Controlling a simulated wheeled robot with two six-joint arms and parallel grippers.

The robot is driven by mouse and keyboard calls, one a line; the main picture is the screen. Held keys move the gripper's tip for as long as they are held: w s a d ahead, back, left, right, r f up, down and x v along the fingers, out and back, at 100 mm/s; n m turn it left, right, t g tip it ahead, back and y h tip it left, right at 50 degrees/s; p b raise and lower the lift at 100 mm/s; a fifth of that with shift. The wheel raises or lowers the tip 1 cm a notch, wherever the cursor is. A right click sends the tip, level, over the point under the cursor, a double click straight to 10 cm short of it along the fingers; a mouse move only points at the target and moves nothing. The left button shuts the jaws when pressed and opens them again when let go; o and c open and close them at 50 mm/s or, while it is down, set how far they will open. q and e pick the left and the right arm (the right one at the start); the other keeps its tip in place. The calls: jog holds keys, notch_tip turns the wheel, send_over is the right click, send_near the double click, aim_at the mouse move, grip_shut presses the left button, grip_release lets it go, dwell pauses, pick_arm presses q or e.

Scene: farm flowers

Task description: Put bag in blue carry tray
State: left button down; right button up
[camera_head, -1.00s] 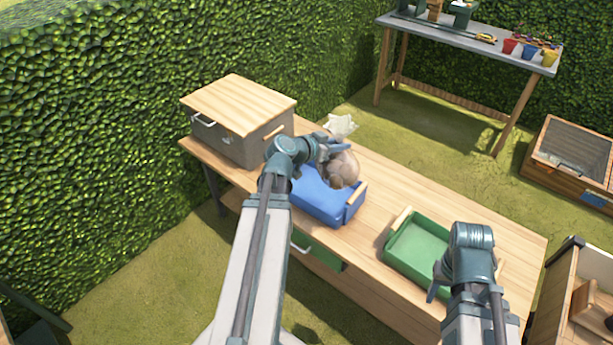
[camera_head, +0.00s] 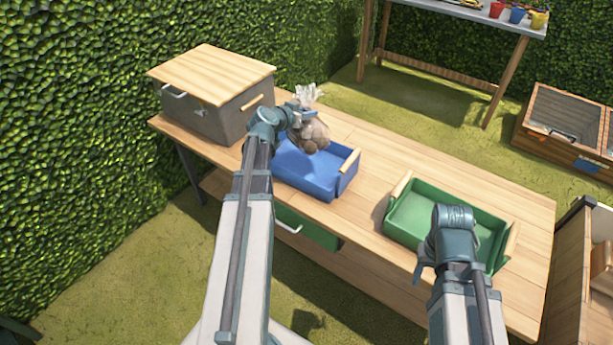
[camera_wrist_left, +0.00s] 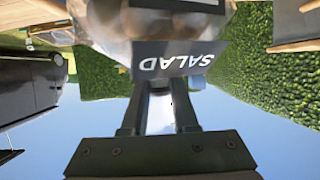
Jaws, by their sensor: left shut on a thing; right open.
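A clear bag of brownish round contents (camera_head: 313,136) hangs from my left gripper (camera_head: 300,115), which is shut on it. The bag is over the back part of the blue carry tray (camera_head: 312,181); I cannot tell whether it touches the tray. In the left wrist view the bag (camera_wrist_left: 180,22) fills the top middle, with a dark label reading "SALAD" (camera_wrist_left: 178,60). My right gripper (camera_head: 432,268) is open and empty, low in front of the green carry tray (camera_head: 405,240).
A grey box with a wooden lid (camera_head: 205,115) stands behind left of the blue tray. The wooden table (camera_head: 365,215) is bare between the trays. A green drawer (camera_head: 300,226) is below the tabletop. A hedge (camera_head: 80,130) borders the left.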

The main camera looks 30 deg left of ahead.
pick_arm(q)
jog(key=shift+w+a+f+y+b, duration=0.3)
jog(key=shift+w+a+f, duration=0.1)
jog(key=shift+f, duration=0.25)
notch_tip(320, 180, down, 6)
jog(key=b, duration=0.6)
jog(key=shift+f, duration=0.2)
notch_tip(320, 180, down, 4)
jog(key=b, duration=0.4)
jog(key=shift+r, duration=0.2)
jog(key=shift+f, duration=0.1)
jog(key=c, duration=0.7)
grip_release()
